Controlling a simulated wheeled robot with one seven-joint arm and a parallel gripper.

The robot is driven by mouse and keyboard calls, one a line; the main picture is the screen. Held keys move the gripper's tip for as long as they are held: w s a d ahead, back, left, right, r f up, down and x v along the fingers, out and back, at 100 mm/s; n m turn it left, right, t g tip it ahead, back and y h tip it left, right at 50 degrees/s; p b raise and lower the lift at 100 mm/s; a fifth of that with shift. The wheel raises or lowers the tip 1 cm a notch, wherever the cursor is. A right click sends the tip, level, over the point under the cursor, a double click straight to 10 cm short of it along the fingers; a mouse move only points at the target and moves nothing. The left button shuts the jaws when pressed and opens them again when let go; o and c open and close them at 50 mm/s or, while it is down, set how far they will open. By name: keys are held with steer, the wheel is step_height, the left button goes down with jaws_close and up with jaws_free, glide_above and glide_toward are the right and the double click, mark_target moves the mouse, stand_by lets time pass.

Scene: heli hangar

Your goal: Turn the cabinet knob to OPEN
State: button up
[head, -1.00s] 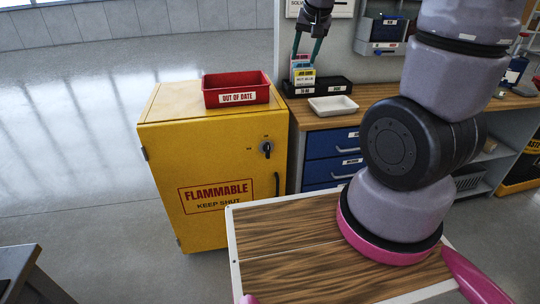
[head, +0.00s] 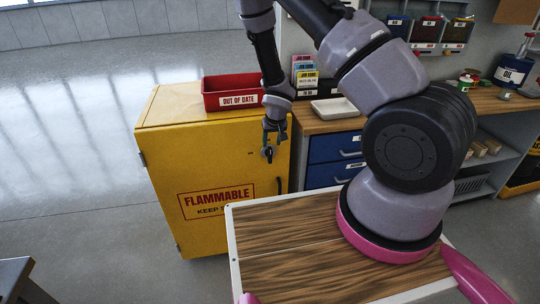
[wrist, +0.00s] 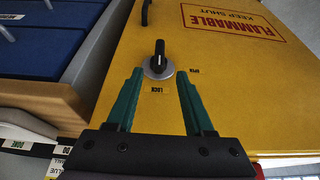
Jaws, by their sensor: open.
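The yellow cabinet (head: 215,160) stands left of the workbench with its door shut. Its knob (wrist: 158,62) has a black handle on a round silver plate. In the wrist view the knob handle lines up with the LOCK mark (wrist: 157,90), and the OPEN mark (wrist: 194,71) is to its right. My gripper (wrist: 155,75) is open, with its two green fingers either side of the knob plate and apart from the handle. In the head view my gripper (head: 268,150) is in front of the cabinet and hides most of the knob.
A red OUT OF DATE bin (head: 238,93) sits on the cabinet top, close to my arm. A black door handle (wrist: 145,12) is near the knob. The workbench (head: 330,125) with blue drawers (head: 332,147) stands right of the cabinet, with a white tray (head: 335,108) on it.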

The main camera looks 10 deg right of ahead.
mark_target(270, 150)
steer(key=x, duration=0.9)
steer(key=shift+w+f, duration=0.1)
steer(key=shift+f, duration=0.25)
jaws_close()
